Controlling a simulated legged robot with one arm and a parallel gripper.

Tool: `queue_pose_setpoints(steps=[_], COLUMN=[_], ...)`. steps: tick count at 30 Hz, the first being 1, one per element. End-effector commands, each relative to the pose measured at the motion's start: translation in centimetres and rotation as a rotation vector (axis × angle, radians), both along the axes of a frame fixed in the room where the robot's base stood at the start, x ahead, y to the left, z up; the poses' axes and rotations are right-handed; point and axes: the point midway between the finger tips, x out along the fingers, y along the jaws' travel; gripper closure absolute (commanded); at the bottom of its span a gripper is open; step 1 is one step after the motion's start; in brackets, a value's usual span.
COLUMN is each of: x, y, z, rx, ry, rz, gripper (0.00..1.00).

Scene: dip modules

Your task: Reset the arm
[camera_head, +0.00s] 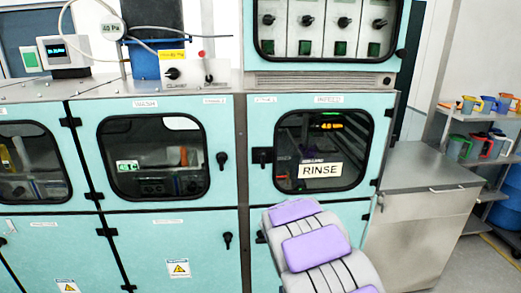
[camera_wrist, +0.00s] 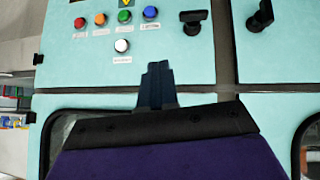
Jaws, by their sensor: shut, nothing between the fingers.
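My gripper (camera_wrist: 157,68) shows in the wrist view as dark fingers held together, with nothing between them. It points up the picture at a teal panel and does not visibly touch anything. Behind the fingers is my black and purple wrist housing. In the head view a grey and purple padded part of my own body, apparently my arm (camera_head: 316,246), rises from the lower edge in front of the teal cabinet. The fingers cannot be made out in the head view.
The teal cabinet (camera_head: 222,109) has windowed doors and black handles; one window carries a RINSE sign (camera_head: 320,170). A steel counter (camera_head: 425,172) stands right of it. Colored jugs (camera_head: 479,146) sit on a shelf at far right. The wrist view shows colored buttons (camera_wrist: 124,16) and black knobs (camera_wrist: 194,20).

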Motion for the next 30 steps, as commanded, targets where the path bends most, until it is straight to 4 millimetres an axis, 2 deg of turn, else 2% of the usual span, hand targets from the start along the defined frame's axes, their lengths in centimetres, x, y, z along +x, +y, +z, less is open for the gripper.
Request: queue_pose_setpoints(steps=[1,6,11,15,22,30], x=[-1.2,-7.2,-13.7,-19.9,-30.7,-43.6], y=[-1.3,-5.8,-8.7,-10.2,-10.8,-9.2], z=[1.3,4.1,5.9,7.1,8.3,8.5], rx=[-0.012,-0.054,-0.072,-0.067,-0.03,0.042], ry=[0.012,0.115,0.229,0.335,0.515,0.738], rz=[-0.025,-0.119,-0.185,-0.225,-0.245,-0.193], gripper=[1.0,1.0,1.0,1.0,1.0,1.0])
